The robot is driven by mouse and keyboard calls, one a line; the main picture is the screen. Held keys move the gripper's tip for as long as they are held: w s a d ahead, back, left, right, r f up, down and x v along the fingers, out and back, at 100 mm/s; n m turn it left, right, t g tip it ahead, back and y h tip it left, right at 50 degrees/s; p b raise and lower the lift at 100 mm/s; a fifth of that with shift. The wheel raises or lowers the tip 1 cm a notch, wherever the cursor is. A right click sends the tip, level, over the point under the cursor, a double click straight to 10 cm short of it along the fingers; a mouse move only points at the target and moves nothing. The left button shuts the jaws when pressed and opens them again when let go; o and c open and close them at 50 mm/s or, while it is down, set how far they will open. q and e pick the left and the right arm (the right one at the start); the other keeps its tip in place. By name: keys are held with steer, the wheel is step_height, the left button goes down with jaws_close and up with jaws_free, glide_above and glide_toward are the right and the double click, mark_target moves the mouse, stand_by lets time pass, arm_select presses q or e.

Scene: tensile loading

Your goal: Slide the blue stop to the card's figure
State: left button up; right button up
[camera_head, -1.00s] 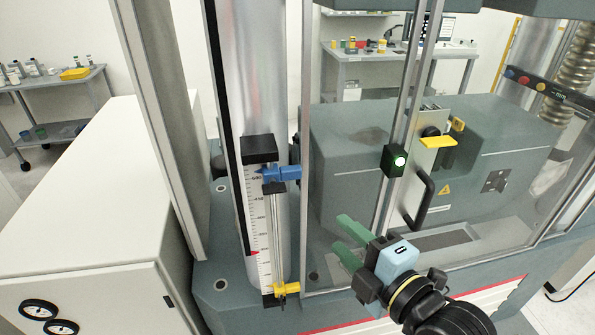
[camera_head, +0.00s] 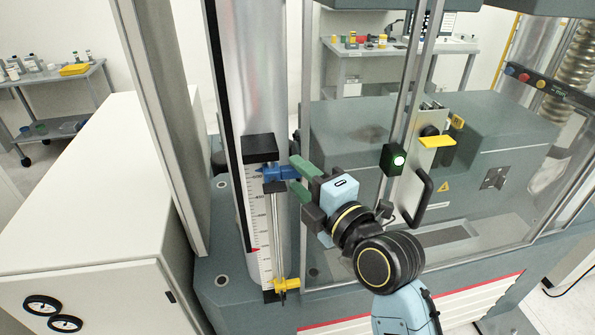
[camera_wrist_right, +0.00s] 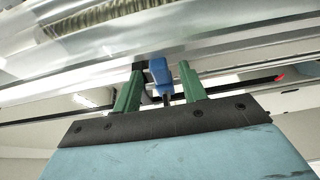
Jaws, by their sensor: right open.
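The blue stop (camera_head: 277,172) sits near the top of the vertical scale (camera_head: 255,225), just under the black block (camera_head: 259,148). My right gripper (camera_head: 297,178) is open, its green fingers reaching left to the stop's right end. In the right wrist view the blue stop (camera_wrist_right: 160,72) shows between the two open green fingers (camera_wrist_right: 160,90), with gaps at its sides. A yellow stop (camera_head: 286,285) is at the scale's bottom. A red pointer (camera_head: 251,250) marks the lower scale. No card with a figure can be made out. My left gripper is not in view.
A clear guard door with a metal frame (camera_head: 305,120) and black handle (camera_head: 424,198) stands right of the scale. A white cabinet (camera_head: 90,200) fills the left. A grey post (camera_head: 165,130) stands between cabinet and scale.

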steer(key=shift+w+a, duration=0.4)
steer(key=shift+w, duration=0.15)
steer(key=shift+c, duration=0.4)
jaws_close()
